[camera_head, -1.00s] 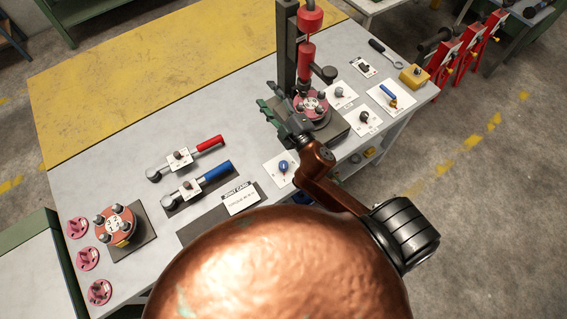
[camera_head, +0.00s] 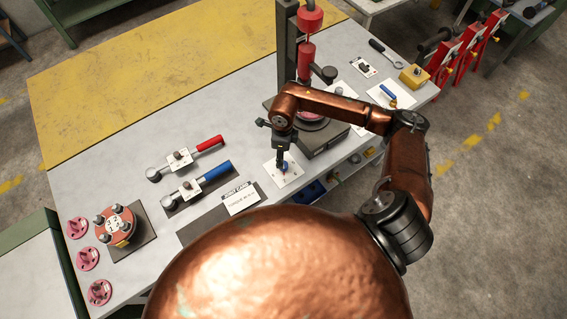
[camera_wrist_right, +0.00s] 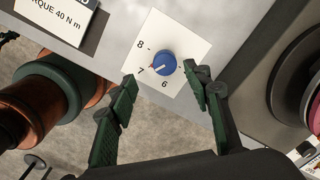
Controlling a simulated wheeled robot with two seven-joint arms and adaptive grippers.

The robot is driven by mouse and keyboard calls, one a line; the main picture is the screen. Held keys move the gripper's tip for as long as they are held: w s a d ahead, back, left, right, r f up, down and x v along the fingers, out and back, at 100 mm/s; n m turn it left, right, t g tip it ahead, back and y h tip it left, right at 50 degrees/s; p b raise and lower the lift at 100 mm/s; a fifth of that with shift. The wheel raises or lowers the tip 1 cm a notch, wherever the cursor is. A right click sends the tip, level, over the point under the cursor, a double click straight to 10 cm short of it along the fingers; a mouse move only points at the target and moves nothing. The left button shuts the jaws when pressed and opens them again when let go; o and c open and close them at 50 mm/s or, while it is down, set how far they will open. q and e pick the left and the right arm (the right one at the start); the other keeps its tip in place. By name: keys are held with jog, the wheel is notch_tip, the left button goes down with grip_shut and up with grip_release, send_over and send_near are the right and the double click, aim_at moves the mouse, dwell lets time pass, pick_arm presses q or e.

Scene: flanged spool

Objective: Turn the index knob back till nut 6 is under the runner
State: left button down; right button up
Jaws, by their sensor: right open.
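The blue index knob (camera_wrist_right: 165,64) sits on a white plate (camera_wrist_right: 185,40) printed with 8, 7 and 6. Its light pointer mark faces the 7. In the head view the knob (camera_head: 284,167) is partly covered by my right gripper (camera_head: 282,155), which points down over it. In the right wrist view my right gripper (camera_wrist_right: 164,84) is open, with a green finger on either side of the knob, apart from it. The red runner (camera_head: 305,62) hangs on its dark column above the pink spool (camera_head: 309,115). My forearm hides most of the spool and its nuts. My left gripper is not in view.
Red-handled (camera_head: 209,143) and blue-handled (camera_head: 216,171) wrenches lie left of the knob, near a joint card (camera_head: 240,199). Another red flanged part (camera_head: 117,225) stands at the left. A yellow box (camera_head: 414,77) is at the far right. The table's front edge runs close to the knob.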

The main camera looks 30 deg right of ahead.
jog(key=shift+d+f, duration=0.25)
jog(key=shift+d, duration=0.15)
jog(key=shift+f+p, duration=0.6)
jog(key=shift+f, duration=3)
jog(key=shift+c, duration=0.5)
jog(key=c, duration=1)
